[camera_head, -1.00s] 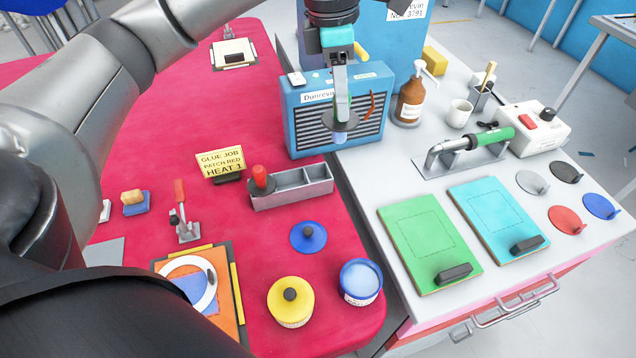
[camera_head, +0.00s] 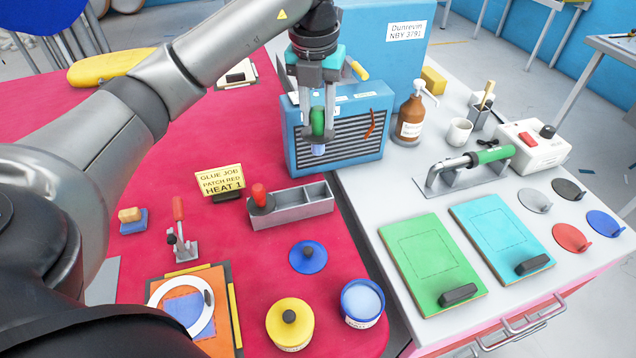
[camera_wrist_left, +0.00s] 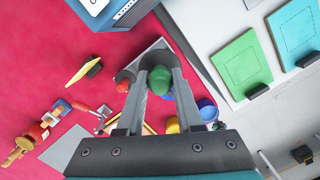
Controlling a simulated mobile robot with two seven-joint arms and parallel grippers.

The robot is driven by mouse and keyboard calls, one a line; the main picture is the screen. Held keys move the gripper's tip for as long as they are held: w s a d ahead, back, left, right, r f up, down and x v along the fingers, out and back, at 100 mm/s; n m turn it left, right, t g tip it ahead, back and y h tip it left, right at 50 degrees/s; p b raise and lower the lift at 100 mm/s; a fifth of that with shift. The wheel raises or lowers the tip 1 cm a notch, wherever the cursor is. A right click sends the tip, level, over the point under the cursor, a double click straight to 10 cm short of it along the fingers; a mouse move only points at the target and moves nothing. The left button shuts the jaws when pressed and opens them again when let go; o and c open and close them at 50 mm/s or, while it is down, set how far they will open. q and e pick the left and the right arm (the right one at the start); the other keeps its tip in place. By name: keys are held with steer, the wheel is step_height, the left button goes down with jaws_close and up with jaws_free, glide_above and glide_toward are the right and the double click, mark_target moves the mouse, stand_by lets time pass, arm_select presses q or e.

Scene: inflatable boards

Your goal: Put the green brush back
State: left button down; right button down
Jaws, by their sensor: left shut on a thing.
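The green brush (camera_head: 318,122) has a green handle and a pale blue lower end that points down. My left gripper (camera_head: 317,128) is shut on its handle and holds it upright in front of the blue slatted box. In the left wrist view the green handle (camera_wrist_left: 158,82) sits between the two fingers. A grey divided tray (camera_head: 300,207) lies on the red table, below and nearer than the brush. A red-handled brush (camera_head: 260,194) stands in its left part; its other compartments look empty. In the left wrist view the fingers hide much of the tray. My right gripper is not in view.
The blue slatted box (camera_head: 368,128) stands close behind the brush. A yellow sign (camera_head: 221,180) stands left of the tray. A blue lid (camera_head: 308,257), a yellow pot (camera_head: 290,323) and a blue pot (camera_head: 362,302) are in front.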

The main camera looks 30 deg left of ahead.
mark_target(316, 137)
arm_select(q)
step_height(316, 137, down, 15)
steer(key=b, duration=0.2)
steer(key=shift+r, duration=0.2)
steer(key=shift+f+b, duration=0.3)
steer(key=shift+f, duration=0.15)
steer(key=c, duration=0.6)
jaws_free()
steer(key=shift+o, duration=0.2)
steer(key=r+p, duration=0.1)
steer(key=r, duration=0.3)
steer(key=s+r, duration=0.1)
steer(key=r, duration=0.3)
steer(key=r+p, duration=0.1)
steer(key=r, duration=0.4)
steer(key=shift+s+d+p, duration=0.2)
steer(key=shift+s+p, duration=0.05)
steer(key=shift+p, duration=0.05)
steer(key=shift+f, duration=0.1)
